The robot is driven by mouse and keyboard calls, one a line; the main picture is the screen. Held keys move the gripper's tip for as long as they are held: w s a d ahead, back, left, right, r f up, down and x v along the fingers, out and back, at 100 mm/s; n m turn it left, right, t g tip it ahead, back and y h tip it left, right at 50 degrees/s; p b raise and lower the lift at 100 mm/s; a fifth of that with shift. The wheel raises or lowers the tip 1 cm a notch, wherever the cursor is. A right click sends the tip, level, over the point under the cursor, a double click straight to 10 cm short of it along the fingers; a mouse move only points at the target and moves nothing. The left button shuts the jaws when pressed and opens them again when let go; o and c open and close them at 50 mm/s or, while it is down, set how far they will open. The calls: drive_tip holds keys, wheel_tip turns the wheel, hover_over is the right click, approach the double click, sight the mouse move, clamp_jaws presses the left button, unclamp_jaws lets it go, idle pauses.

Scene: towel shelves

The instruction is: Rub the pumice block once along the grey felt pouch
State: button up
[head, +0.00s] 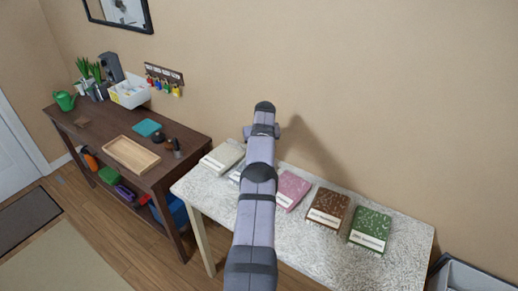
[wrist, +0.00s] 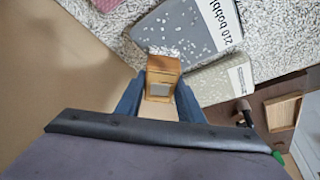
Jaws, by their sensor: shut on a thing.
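My gripper (wrist: 160,98) shows in the wrist view with its two blue fingers shut on a wooden-looking tan block with a pale, rough far end, which I take as the pumice block (wrist: 163,66). A grey, white-flecked flat piece with a white label reading "210 bobbl…", likely the grey felt pouch (wrist: 185,30), lies just beyond the block. The block's far end overlaps the grey piece's near edge in the picture; I cannot tell whether they touch. In the head view my arm hides the gripper, the block and most of the grey piece (head: 236,175).
On the speckled table (head: 310,255), a cream piece (head: 222,157) lies left of the grey one; pink (head: 292,190), brown (head: 328,208) and green (head: 370,228) pieces lie right. The wall is close behind. A dark wooden bench (head: 185,150) with a tray stands left.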

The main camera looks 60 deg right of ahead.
drive_tip(key=shift+f+b, duration=1.35)
drive_tip(key=shift+f, duration=0.75)
drive_tip(key=shift+c, duration=0.2)
drive_tip(key=shift+w+a+f, duration=0.1)
drive_tip(key=shift+a, duration=0.6)
drive_tip(key=shift+c, duration=0.5)
drive_tip(key=shift+a+r, duration=0.2)
drive_tip(key=shift+a, duration=2.95)
wheel_tip(320, 180, up, 8)
drive_tip(key=p, duration=0.4)
drive_tip(key=shift+d, duration=0.15)
